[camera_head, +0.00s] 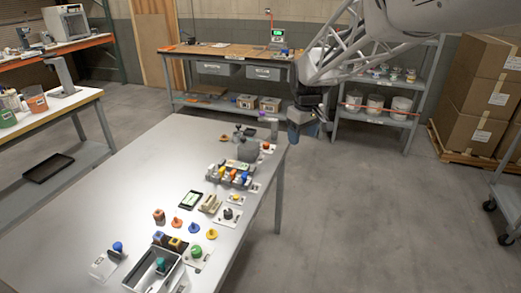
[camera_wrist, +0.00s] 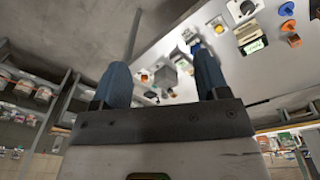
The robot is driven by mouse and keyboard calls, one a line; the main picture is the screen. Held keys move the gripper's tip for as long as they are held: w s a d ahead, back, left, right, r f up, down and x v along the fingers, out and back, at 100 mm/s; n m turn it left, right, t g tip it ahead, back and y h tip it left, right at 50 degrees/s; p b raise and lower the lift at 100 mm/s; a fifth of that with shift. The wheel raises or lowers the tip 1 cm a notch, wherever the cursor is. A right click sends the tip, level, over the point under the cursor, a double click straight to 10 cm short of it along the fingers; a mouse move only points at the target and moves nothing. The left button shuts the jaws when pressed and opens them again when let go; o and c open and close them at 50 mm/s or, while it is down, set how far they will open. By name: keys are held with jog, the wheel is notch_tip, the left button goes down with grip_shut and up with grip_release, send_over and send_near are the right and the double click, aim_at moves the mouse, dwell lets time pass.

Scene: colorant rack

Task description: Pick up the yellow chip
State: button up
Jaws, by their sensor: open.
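A small yellow chip (camera_head: 212,233) with a raised middle lies on the white table (camera_head: 120,190), right of a blue chip (camera_head: 194,227) and an orange chip (camera_head: 177,222). Another small yellow piece (camera_head: 236,197) sits on a pale plate farther back. My gripper (camera_head: 301,130) is high at the table's far right edge, well away from the chips. In the wrist view, its two blue fingers (camera_wrist: 165,75) are apart with nothing gripped. That view shows a blue chip (camera_wrist: 287,9) and an orange chip (camera_wrist: 288,25) at upper right; I cannot make out the yellow chip there.
A rack of coloured pieces (camera_head: 232,174) and a grey block (camera_head: 248,150) stand between my gripper and the chips. A grey open box (camera_head: 155,272) is at the near edge. The table's left half is largely clear.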

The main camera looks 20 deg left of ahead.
jog(key=w+a+f+n, duration=0.2)
jog(key=w+a+f, duration=0.15)
jog(key=a, duration=0.45)
jog(key=w+a+f+n, duration=0.1)
jog(key=w+a+f, duration=0.1)
jog(key=a+f, duration=0.35)
jog(key=n+g, duration=0.1)
jog(key=n, duration=0.3)
send_over(222, 169)
jog(key=f, duration=1)
jog(key=shift+w+f, duration=0.15)
jog(key=shift+w, duration=0.1)
jog(key=shift+f, duration=1.25)
jog(key=shift+f, duration=0.1)
jog(key=shift+s+f, duration=0.15)
jog(key=shift+f, duration=2.35)
